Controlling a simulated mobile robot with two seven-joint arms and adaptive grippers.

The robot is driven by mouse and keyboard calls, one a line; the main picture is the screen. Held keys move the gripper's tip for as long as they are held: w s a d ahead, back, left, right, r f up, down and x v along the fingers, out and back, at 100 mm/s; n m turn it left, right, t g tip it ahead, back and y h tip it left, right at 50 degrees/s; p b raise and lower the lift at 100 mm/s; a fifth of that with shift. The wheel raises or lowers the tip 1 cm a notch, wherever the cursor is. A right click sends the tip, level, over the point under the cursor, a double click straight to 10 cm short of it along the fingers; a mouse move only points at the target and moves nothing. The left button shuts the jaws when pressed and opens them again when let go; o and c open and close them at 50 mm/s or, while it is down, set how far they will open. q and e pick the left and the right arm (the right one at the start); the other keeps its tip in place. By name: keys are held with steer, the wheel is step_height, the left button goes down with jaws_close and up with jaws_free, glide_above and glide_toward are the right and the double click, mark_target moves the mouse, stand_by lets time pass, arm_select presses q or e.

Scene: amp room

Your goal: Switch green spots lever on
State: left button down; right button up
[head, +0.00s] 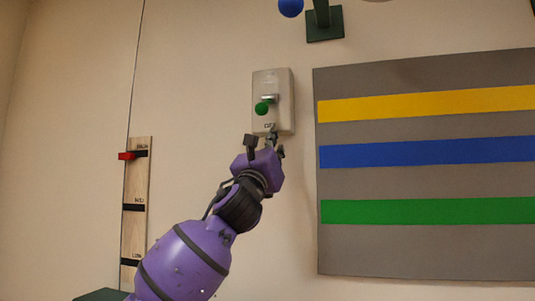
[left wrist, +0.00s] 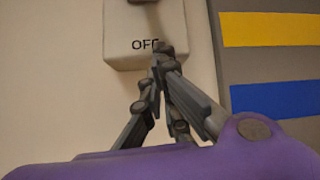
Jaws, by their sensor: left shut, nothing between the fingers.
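The lever is a green ball (head: 262,108) standing out from a beige wall box (head: 286,97). The ball sits around the middle of the box, above a dark "OFF" label near the lower edge. My left gripper (head: 266,138) is shut and empty at the lower edge of the box, below the ball. In the left wrist view its closed fingertips (left wrist: 162,52) overlap the end of the "OFF" label on the box (left wrist: 190,40). I cannot tell whether they touch the box. The green ball is not visible there. My right gripper is not in view.
A grey panel (head: 420,125) with yellow, blue and green stripes hangs right of the box. A wooden strip (head: 139,180) with a red slider (head: 127,156) is at the left. A blue ball (head: 291,7) and a green bracket (head: 324,27) are above. Bare wall separates them.

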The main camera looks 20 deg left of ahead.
mark_target(265, 105)
arm_select(q)
steer(key=s, duration=0.1)
steer(key=s+r, duration=0.1)
steer(key=s+a+r, duration=0.1)
steer(key=shift+s+p, duration=0.2)
steer(key=shift+p, duration=0.2)
steer(key=shift+s, duration=0.1)
